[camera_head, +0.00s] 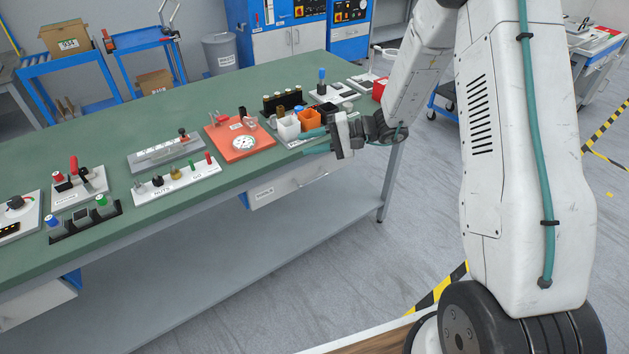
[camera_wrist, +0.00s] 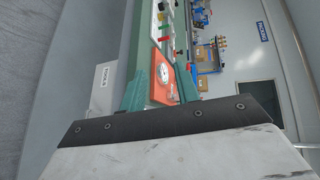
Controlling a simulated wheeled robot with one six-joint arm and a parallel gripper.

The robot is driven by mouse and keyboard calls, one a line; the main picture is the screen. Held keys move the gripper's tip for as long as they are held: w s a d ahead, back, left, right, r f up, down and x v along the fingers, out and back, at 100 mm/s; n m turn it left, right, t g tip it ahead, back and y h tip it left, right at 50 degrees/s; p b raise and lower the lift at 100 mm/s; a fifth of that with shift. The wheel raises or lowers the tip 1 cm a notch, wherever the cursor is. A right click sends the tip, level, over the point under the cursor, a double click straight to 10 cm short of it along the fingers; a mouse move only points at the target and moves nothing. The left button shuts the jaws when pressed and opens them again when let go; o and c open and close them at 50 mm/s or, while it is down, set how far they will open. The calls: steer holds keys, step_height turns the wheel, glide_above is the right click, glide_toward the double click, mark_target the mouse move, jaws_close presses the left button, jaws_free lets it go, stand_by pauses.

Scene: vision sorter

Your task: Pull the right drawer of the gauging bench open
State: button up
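The green-topped gauging bench (camera_head: 110,205) runs across the head view. Its right drawer (camera_head: 292,186) is a light grey front with a label, under the bench's front edge, and looks shut. In the wrist view the labelled drawer front (camera_wrist: 103,88) lies left of my fingers. My gripper (camera_head: 316,141) is open, its two teal fingers pointing left near the bench's front edge, above the drawer's right part. In the wrist view the gripper (camera_wrist: 160,92) has a clear gap with nothing between the fingers. I see no contact with the drawer; its handle is hard to make out.
A left drawer (camera_head: 38,301) shows at lower left. A grey lower shelf (camera_head: 230,268) runs below. The floor in front is clear.

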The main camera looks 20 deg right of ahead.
steer(key=w+d+f+m+t+h, duration=0.1)
steer(key=w+d+f+m+t, duration=0.15)
steer(key=f, duration=0.45)
steer(key=w+d+f+m+t, duration=0.2)
steer(key=w+d+f+t, duration=0.1)
steer(key=f, duration=0.4)
steer(key=m+t+h, duration=0.2)
steer(key=h, duration=0.1)
glide_toward(315, 179)
steer(key=f+x, duration=0.1)
steer(key=x, duration=0.9)
steer(key=shift+w+r, duration=0.1)
steer(key=shift+r, duration=0.1)
jaws_close()
